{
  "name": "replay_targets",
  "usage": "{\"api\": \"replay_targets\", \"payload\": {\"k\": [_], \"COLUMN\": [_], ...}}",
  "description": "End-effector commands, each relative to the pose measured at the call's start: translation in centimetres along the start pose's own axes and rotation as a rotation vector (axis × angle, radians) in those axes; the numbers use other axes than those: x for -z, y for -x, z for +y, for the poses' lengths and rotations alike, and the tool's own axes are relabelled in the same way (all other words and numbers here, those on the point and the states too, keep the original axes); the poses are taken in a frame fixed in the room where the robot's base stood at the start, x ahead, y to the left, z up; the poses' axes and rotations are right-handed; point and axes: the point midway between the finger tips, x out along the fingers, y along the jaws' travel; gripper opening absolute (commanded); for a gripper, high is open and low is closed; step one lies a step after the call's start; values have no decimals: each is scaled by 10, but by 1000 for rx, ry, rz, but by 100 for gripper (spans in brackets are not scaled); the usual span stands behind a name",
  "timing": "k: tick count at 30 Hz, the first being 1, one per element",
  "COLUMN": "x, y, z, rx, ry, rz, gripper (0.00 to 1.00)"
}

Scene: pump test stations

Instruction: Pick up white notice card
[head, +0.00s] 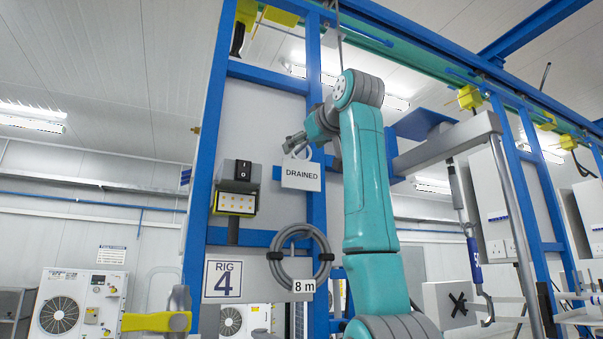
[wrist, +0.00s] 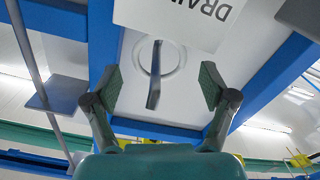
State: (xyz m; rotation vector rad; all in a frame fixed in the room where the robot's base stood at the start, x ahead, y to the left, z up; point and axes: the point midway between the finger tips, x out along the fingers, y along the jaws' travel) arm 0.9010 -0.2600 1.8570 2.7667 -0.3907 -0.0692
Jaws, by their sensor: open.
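The white notice card (head: 301,174), printed DRAINED, hangs at the blue upright of the rig in the head view. In the wrist view the card (wrist: 185,20) is cut off by the top edge, its lettering tilted. A pale ring (wrist: 178,60) shows beside the card, with a dark peg (wrist: 154,78) across it. My gripper (head: 296,144) is just above the card in the head view. In the wrist view my gripper (wrist: 160,77) is open, with one finger on each side of the peg and ring.
A switch box (head: 237,190) is mounted left of the card. A coiled grey hose (head: 273,262) hangs below, near an 8 m label (head: 303,286) and a RIG 4 sign (head: 222,280). Blue frame bars (head: 203,165) surround the panel closely.

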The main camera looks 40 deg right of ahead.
Motion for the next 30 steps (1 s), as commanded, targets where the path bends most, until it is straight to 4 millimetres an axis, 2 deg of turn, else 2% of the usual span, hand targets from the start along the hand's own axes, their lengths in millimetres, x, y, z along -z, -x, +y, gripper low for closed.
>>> {"api": "replay_targets", "payload": {"k": [3,6,14,17,21,24,30], "x": [0,0,0,0,0,0,0], "y": [-16,-24,-27,-27,-27,-27,-27], "z": [-1,-1,0,0,0,0,0], "rx": [2,2,1,1,1,1,1], "ry": [0,0,0,0,0,0,0], "rz": [-2,-1,0,0,0,0,0], "gripper": [83,83,83,63,28,8,8]}}
